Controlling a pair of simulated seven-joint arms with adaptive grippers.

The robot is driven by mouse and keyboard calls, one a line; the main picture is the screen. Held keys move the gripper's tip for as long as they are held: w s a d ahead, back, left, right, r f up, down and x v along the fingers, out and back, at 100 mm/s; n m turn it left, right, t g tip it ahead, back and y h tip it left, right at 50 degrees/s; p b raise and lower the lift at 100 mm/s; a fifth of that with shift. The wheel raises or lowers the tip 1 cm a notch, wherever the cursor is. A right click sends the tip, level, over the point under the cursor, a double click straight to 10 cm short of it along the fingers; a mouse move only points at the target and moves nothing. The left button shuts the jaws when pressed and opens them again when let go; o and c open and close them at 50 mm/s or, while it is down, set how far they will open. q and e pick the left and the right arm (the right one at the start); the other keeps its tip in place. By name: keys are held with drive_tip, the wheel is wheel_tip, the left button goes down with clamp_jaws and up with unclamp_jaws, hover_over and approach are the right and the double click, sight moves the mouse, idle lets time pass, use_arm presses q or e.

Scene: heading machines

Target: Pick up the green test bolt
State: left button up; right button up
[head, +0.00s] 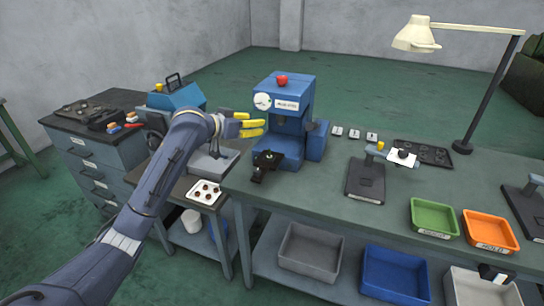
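My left gripper (250,125) has yellow fingers and reaches in from the left, in front of the blue machine (292,98). The fingers point right and look spread, with nothing seen between them. A black fixture (262,172) sits at the machine's front, below and right of the fingertips. A small greenish spot (269,155) shows on it, too small to identify surely as the green test bolt. No other bolt is clearly green.
A white tray (205,192) with several dark parts lies on the lower left table. Green (433,217) and orange (490,231) bins stand at the bench's right. A black stand (366,181) and a lamp (416,36) rise from the bench. Bare bench lies right of the fixture.

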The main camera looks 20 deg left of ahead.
use_arm(q)
approach(269, 151)
drive_tip(key=w, duration=0.3)
drive_tip(key=shift+w+d+f, duration=0.6)
drive_tip(key=shift+d+f, duration=0.1)
drive_tip(key=shift+d, duration=0.05)
drive_tip(key=shift+g, duration=0.3)
drive_tip(key=shift+x, duration=2.95)
drive_tip(key=shift+c, duration=0.3)
clamp_jaws()
